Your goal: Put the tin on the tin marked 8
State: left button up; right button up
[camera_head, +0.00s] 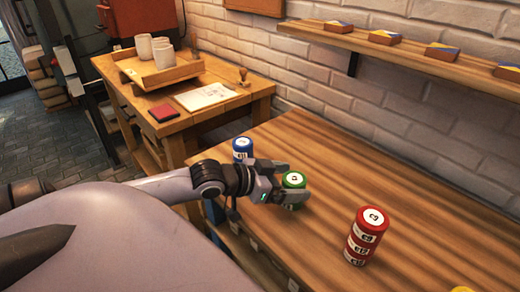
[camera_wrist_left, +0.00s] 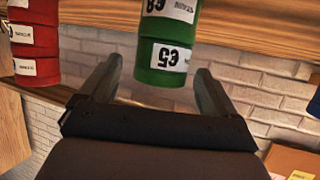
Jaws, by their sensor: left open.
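A green tin (camera_head: 293,182) with a white label on its lid stands on the wooden table. In the upside-down left wrist view it is the top tin (camera_wrist_left: 163,68) of a green stack, with another green tin (camera_wrist_left: 167,22) under it. My left gripper (camera_head: 287,182) is open, with its fingers on either side of the top green tin. In the left wrist view the tin shows between the fingertips (camera_wrist_left: 160,72); I cannot tell whether they touch it. My right gripper is not in view.
A stack of red tins (camera_head: 362,243) stands to the right of the green tins. A blue tin (camera_head: 242,146) stands behind to the left. A yellow tin (camera_head: 462,289) shows at the bottom edge. A brick wall and shelf (camera_head: 400,58) bound the back. The table's middle is clear.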

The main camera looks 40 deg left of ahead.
aim_at(287, 181)
pick_arm(q)
jog(key=shift+p+v, duration=0.5)
jog(key=shift+v, duration=2.3)
jog(key=shift+p+v, duration=0.45)
jog(key=shift+v, duration=0.95)
